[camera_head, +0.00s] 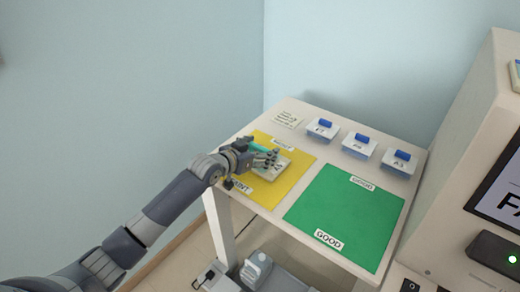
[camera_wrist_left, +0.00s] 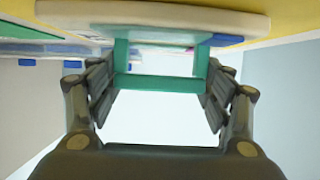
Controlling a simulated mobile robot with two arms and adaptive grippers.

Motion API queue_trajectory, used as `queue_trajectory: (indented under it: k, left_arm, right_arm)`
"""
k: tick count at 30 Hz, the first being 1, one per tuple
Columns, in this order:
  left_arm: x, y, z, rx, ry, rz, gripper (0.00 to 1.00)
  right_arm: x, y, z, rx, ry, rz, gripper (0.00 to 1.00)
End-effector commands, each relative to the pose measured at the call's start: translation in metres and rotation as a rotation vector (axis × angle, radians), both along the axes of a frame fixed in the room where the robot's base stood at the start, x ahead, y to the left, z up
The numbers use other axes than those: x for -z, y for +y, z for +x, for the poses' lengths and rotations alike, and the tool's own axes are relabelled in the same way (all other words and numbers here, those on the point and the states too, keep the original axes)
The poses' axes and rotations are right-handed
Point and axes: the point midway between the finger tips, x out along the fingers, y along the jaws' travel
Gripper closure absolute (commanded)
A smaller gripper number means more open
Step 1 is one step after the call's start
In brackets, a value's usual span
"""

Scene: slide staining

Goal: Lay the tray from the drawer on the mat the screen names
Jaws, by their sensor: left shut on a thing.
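The tray (camera_head: 284,166) is a pale slab with a teal handle (camera_head: 259,145), over the yellow mat (camera_head: 303,157). My left gripper (camera_head: 268,158) is shut on the handle. In the left wrist view the teal handle (camera_wrist_left: 160,83) lies between the fingers, with the pale tray edge (camera_wrist_left: 150,22) close against the yellow surface. I cannot tell whether the tray touches the mat. The green mat (camera_head: 345,215), labelled GOOD, lies to the right and is empty. The screen (camera_head: 503,190) is cut off by the picture edge; large letters starting with F show.
A small note (camera_head: 287,119) lies at the back left. A pale cabinet (camera_head: 455,135) rises at the right. Bottles and equipment (camera_head: 256,268) are below the table.

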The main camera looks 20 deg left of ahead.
Motion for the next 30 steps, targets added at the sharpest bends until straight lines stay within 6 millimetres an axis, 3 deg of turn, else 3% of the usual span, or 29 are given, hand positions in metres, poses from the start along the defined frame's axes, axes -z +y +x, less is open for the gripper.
queue_trajectory:
  k: [7, 8, 10, 11, 25, 30]
  left_arm:
    - [0.002, 0.0, 0.0, 0.0, -0.002, -0.001, 0.56]
    - [0.003, 0.0, 0.0, 0.0, -0.001, 0.0, 0.25]
    - [0.003, 0.0, 0.0, 0.0, -0.001, 0.0, 0.09]
    - [0.003, 0.0, 0.0, 0.0, -0.001, 0.0, 0.07]
    - [-0.002, 0.0, 0.0, 0.0, -0.001, 0.0, 0.07]
    - [-0.007, 0.006, -0.016, 0.0, -0.001, 0.001, 0.07]
  right_arm:
    - [0.002, 0.0, -0.001, 0.0, 0.001, 0.001, 0.6]
    - [0.002, 0.001, -0.001, 0.0, 0.002, 0.001, 0.6]
    - [0.001, 0.001, -0.001, 0.0, 0.002, 0.001, 0.6]
    - [0.001, 0.001, -0.001, 0.0, 0.002, 0.001, 0.6]
    - [-0.001, 0.001, -0.002, 0.0, 0.003, 0.0, 0.6]
    - [-0.001, 0.001, -0.002, 0.0, 0.003, 0.0, 0.6]
